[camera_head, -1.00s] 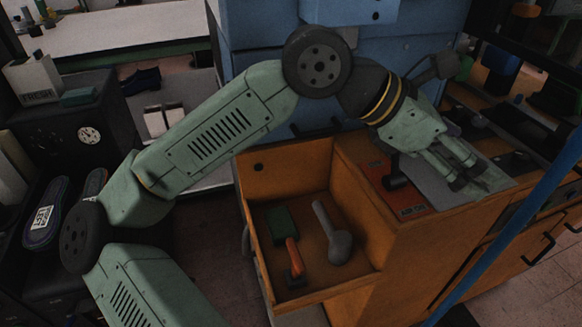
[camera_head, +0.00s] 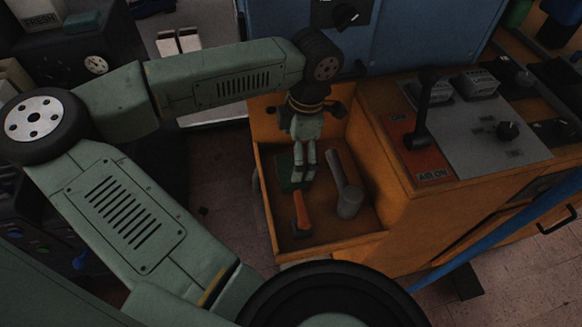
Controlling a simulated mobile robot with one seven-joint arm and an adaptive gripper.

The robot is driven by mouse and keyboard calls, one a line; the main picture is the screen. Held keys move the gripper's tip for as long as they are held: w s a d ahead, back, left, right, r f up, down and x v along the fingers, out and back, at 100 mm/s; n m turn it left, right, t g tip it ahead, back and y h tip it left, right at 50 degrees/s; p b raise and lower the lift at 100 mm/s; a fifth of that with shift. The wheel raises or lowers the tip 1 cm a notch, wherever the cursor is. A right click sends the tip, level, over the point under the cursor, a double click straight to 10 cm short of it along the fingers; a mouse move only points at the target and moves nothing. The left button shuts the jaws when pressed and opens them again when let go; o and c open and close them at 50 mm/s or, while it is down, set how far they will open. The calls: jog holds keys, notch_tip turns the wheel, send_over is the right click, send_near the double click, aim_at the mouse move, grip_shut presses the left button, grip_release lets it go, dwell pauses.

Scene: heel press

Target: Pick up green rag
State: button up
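The green rag (camera_head: 284,174) is a dark green folded square lying in the left back part of the open wooden drawer (camera_head: 262,205). My gripper (camera_head: 304,177) points down into the drawer from above, over the right part of the rag. Its two fingers show apart with a narrow gap between them, and I see nothing held in it. The fingers hide part of the rag. I cannot tell whether the fingertips touch it.
In the drawer, an orange-handled tool (camera_head: 302,213) lies in front of the rag and a grey mallet-like tool (camera_head: 346,196) lies to the right. The drawer walls stand around them. A control panel with a black lever (camera_head: 423,115) is on the cabinet top at right.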

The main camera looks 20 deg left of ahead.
aim_at(291, 168)
jog(key=f, duration=0.1)
jog(key=f+p, duration=0.2)
jog(key=f, duration=0.1)
jog(key=shift+s+a, duration=0.2)
jog(key=shift+s, duration=0.15)
jog(key=shift+f, duration=0.65)
jog(key=shift+c, duration=0.5)
jog(key=c, duration=0.9)
jog(key=shift+a+r+b, duration=0.1)
jog(key=shift+a+b, duration=0.05)
jog(key=shift+b, duration=0.15)
